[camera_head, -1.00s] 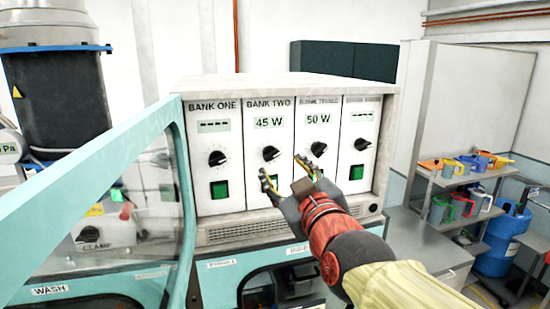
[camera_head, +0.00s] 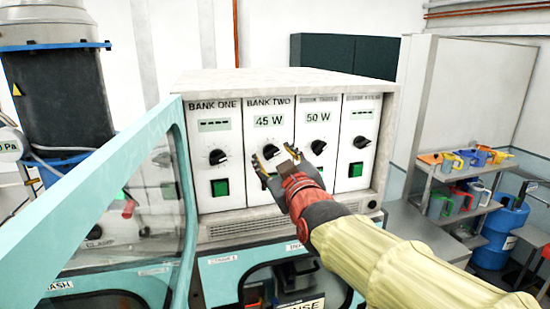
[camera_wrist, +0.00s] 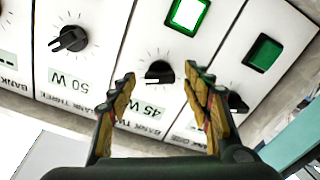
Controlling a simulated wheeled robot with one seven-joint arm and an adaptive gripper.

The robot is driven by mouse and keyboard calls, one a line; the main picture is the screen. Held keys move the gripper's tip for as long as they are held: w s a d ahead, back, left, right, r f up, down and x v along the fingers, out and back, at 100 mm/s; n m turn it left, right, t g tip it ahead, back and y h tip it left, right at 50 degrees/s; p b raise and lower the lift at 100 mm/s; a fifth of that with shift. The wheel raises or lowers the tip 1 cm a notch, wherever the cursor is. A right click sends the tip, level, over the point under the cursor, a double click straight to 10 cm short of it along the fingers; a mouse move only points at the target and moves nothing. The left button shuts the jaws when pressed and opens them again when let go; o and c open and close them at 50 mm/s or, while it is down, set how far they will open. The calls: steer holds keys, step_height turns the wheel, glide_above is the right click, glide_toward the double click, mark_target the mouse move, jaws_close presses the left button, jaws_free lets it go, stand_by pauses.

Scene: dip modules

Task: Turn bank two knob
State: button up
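The bank two knob (camera_head: 271,151) is a black dial on the white bank two panel (camera_head: 264,104), below a display reading 45 W. My gripper (camera_head: 274,157) is open in front of this panel, with its fingertips to either side of the knob in the picture. In the wrist view, the knob (camera_wrist: 159,71) shows between the two open fingers (camera_wrist: 161,75), level with their tips. I see no finger closed on it, and cannot tell the exact depth gap. The gripper hides the lower part of the bank two panel in the head view.
The bank one knob (camera_head: 217,157) is to the left and the bank three knob (camera_head: 318,147) to the right, close to the fingers. An open teal-framed clear door (camera_head: 110,190) stands at the left. A shelf with colored jugs (camera_head: 462,180) is at the right.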

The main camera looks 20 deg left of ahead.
steer(key=shift+c, duration=1.2)
steer(key=c, duration=0.9)
steer(key=m+b, duration=0.1)
steer(key=b, duration=0.2)
steer(key=shift+f+m, duration=0.25)
steer(key=shift+m, duration=0.15)
steer(key=shift+r+m+b, duration=0.15)
steer(key=shift+m+b, duration=0.75)
steer(key=shift+b, duration=0.15)
steer(key=o, duration=1.2)
steer(key=shift+c, duration=0.2)
steer(key=shift+r, duration=0.1)
